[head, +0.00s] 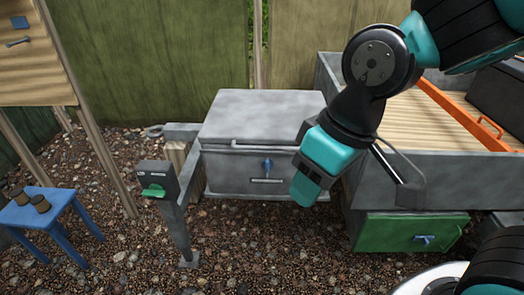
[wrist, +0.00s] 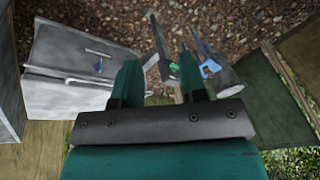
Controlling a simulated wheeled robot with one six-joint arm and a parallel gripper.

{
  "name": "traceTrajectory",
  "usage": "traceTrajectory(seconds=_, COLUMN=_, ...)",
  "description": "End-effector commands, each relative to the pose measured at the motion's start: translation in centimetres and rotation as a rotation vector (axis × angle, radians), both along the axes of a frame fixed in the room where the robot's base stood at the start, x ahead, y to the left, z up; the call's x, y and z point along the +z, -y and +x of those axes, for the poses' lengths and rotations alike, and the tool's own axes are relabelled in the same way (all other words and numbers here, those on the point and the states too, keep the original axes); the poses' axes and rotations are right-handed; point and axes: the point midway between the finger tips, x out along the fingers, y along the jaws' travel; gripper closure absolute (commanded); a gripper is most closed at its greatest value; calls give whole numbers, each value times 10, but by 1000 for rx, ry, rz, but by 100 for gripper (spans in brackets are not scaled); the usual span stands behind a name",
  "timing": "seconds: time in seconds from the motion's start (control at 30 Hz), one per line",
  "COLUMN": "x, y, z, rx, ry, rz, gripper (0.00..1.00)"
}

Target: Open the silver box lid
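The silver box (head: 235,172) stands at the middle of the head view, with its flat grey lid (head: 262,108) shut. A long thin bar handle (head: 250,146) runs along the lid's front edge. Below it, the front face has a blue knob (head: 267,165) and a short bar. The wrist view shows the box upside down at upper left, with the bar handle (wrist: 88,81) and the lid (wrist: 60,101). My gripper (head: 307,186) covers the box's right front corner in the head view. In the wrist view my gripper (wrist: 158,72) is open and empty, with its fingers beside the box.
A post with a green-lever switch box (head: 154,178) stands left of the box. A blue stool (head: 62,210) is at far left. At right is a grey trough (head: 460,180) with an orange bar (head: 455,108), above a green drawer (head: 385,235). Gravel ground lies in front.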

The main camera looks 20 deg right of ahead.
Motion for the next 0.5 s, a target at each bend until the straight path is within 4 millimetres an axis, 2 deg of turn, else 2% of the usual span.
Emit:
traceTrajectory(seconds=0.03, x=-42, y=3, z=20, rx=-20, ry=32, rz=-64, gripper=61)
traceTrajectory(seconds=0.1, x=-83, y=11, z=54, rx=-50, ry=119, rz=-178, gripper=61)
traceTrajectory(seconds=0.2, x=-133, y=25, z=100, rx=-48, ry=282, rz=-371, gripper=61)
traceTrajectory(seconds=0.33, x=-174, y=32, z=153, rx=37, ry=539, rz=-640, gripper=61)
traceTrajectory(seconds=0.4, x=-184, y=26, z=174, rx=114, ry=682, rz=-773, gripper=61)
traceTrajectory(seconds=0.5, x=-189, y=9, z=195, rx=231, ry=863, rz=-931, gripper=61)
